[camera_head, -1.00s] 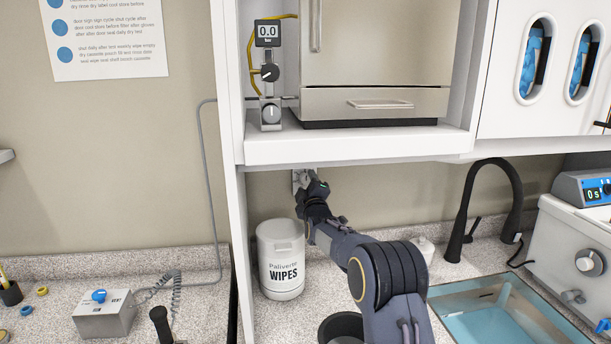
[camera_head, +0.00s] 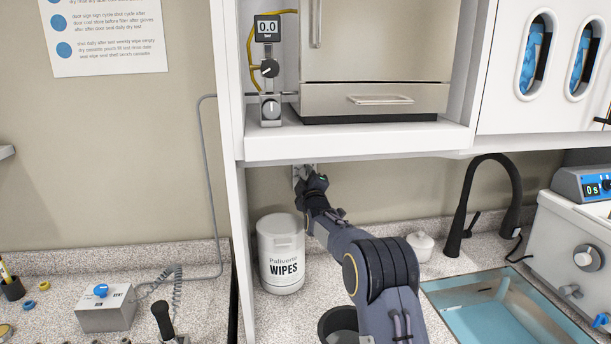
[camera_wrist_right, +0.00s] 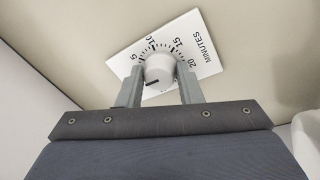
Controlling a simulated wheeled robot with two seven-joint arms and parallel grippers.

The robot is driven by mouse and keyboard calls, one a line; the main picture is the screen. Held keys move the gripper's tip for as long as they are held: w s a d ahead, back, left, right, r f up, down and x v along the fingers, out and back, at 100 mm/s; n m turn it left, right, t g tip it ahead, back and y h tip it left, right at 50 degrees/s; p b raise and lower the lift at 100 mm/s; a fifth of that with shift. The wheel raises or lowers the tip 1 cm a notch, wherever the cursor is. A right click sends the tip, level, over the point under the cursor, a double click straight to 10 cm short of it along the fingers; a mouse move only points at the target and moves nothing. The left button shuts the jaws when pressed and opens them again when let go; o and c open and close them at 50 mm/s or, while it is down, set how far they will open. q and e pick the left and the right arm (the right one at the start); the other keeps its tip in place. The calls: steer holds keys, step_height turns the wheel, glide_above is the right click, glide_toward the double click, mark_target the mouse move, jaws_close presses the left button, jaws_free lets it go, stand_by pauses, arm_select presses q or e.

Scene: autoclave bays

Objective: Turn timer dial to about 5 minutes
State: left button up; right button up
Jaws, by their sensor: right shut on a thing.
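The timer dial (camera_wrist_right: 158,70) is a white round knob on a white plate (camera_wrist_right: 118,62) marked MINUTES, with 5, 10, 15 and 20 printed around it. The plate is on the wall under the shelf. My right gripper (camera_wrist_right: 160,78) has one finger on each side of the dial and is shut on it. The dial's dark pointer line faces the lower left, below the 5 mark. In the head view my right gripper (camera_head: 305,178) covers most of the plate, so the dial is hidden there. My left gripper is in neither view.
The shelf (camera_head: 350,142) is just above the gripper. A black faucet (camera_head: 478,210) and a blue sink (camera_head: 500,310) are to the right. A dark round container (camera_head: 340,322) stands near the front.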

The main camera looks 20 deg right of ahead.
steer(key=shift+m, duration=0.5)
steer(key=shift+f+b, duration=0.1)
steer(key=shift+b, duration=0.2)
steer(key=shift+m, duration=0.7)
steer(key=shift+m+h+b, duration=0.3)
steer(key=shift+m, duration=0.2)
steer(key=shift+f, duration=0.1)
